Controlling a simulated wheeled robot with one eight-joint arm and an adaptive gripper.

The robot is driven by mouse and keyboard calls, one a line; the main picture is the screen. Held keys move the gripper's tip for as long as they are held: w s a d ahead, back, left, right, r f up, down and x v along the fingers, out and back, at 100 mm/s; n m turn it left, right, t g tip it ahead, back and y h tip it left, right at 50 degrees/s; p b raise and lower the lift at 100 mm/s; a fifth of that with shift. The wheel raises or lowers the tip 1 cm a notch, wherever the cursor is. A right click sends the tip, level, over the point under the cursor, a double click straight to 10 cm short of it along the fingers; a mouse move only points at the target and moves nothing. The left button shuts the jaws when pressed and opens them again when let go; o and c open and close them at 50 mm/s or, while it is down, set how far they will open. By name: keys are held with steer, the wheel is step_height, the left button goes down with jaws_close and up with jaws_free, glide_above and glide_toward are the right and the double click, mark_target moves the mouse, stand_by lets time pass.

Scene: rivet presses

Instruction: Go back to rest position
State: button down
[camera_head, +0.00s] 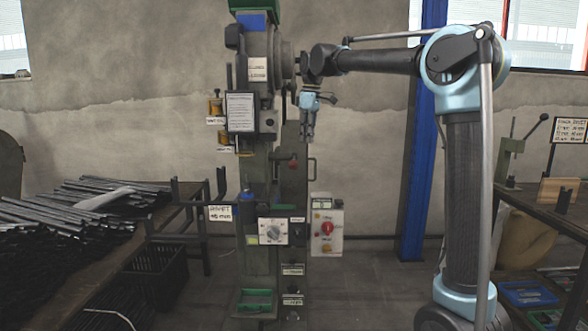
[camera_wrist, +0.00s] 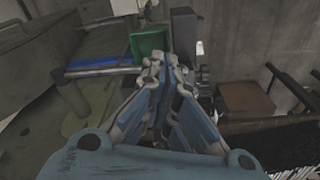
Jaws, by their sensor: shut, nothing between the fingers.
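My gripper (camera_head: 308,128) hangs from my arm just right of the tall green rivet press (camera_head: 256,170) in the head view, fingers pointing down. It is apart from the control boxes below. In the wrist view my gripper (camera_wrist: 168,72) has its blue fingers drawn together at the tips, with nothing held. My arm reaches left from its upright column at the right. Parts of the press, a green tray (camera_wrist: 150,42) and a blue surface, show beyond the fingers in the wrist view.
A bench with dark metal bars (camera_head: 70,210) stands at left, a black crate (camera_head: 155,272) beside it. A box with a red knob (camera_head: 327,228) is right of the press. A blue post (camera_head: 420,150) stands behind my arm. Another workbench (camera_head: 545,210) is at right.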

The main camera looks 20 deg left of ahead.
steer(key=shift+r, duration=0.15)
steer(key=s+d+f+m, duration=0.3)
steer(key=s+d+f, duration=0.1)
steer(key=d, duration=0.5)
steer(key=s+d+f+m+t, duration=0.1)
steer(key=s+d+f+m, duration=0.2)
steer(key=d, duration=0.6)
steer(key=s+d+f+m, duration=0.2)
steer(key=s+d+f, duration=0.2)
steer(key=d, duration=0.5)
steer(key=s+d+f+m, duration=0.2)
steer(key=s+d+f, duration=0.3)
steer(key=f, duration=0.3)
steer(key=s+d+f+m, duration=0.3)
steer(key=s+d+f, duration=0.1)
steer(key=s+f, duration=0.4)
steer(key=s+d+f+m+t+h, duration=0.1)
steer(key=s+d+f+m, duration=0.2)
steer(key=s+d+f, duration=0.2)
step_height(320, 180, down, 3)
steer(key=shift+s+d+f, duration=0.15)
steer(key=shift+s+d, duration=0.2)
steer(key=shift+s, duration=0.6)
